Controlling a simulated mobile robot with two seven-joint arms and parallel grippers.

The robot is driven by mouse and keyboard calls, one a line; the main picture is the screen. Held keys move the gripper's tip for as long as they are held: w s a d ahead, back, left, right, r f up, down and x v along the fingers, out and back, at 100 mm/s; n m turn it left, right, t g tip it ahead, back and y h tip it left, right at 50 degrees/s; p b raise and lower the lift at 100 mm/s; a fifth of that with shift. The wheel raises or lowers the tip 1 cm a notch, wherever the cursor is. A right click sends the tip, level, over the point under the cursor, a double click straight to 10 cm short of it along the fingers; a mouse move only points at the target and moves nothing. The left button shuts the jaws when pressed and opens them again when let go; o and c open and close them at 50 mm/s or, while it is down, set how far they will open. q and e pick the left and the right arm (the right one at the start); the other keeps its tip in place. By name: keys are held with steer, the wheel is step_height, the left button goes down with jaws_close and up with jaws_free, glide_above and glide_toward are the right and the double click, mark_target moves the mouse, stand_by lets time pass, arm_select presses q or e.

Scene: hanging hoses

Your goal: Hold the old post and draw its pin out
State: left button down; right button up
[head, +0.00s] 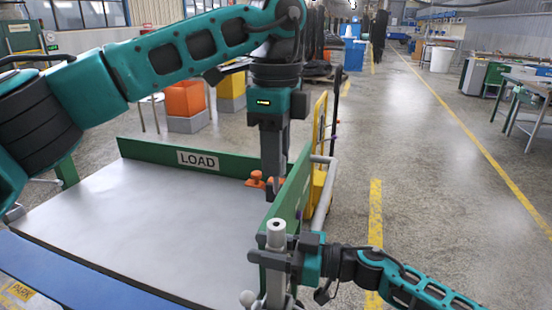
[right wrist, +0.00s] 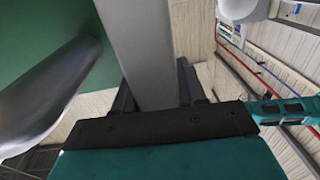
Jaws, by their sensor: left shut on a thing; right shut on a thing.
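The old post (head: 276,236) stands upright at the near corner of the cart, with a pale top that has a dark spot in it. My right gripper (head: 277,262) is shut on it from the right. In the right wrist view the post is a grey bar (right wrist: 140,50) between my right fingers (right wrist: 153,100). My left gripper (head: 272,190) points down above and beyond the post, apart from it. It is shut on a small orange piece (head: 271,182), mostly hidden by the fingers; I cannot tell whether this is the pin.
The cart's grey bed (head: 130,225) is bare, with a green wall marked LOAD (head: 199,160). An orange fitting (head: 256,178) stands near its far right corner. A grey rail (head: 322,200) runs beside the right wall. A blue edge (head: 80,275) lies in front. The floor right is clear.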

steer(key=o, duration=1.2)
steer(key=shift+c, duration=0.2)
steer(key=shift+o, duration=0.5)
steer(key=shift+r, duration=0.1)
steer(key=shift+w+d, duration=0.1)
steer(key=shift+d, duration=0.05)
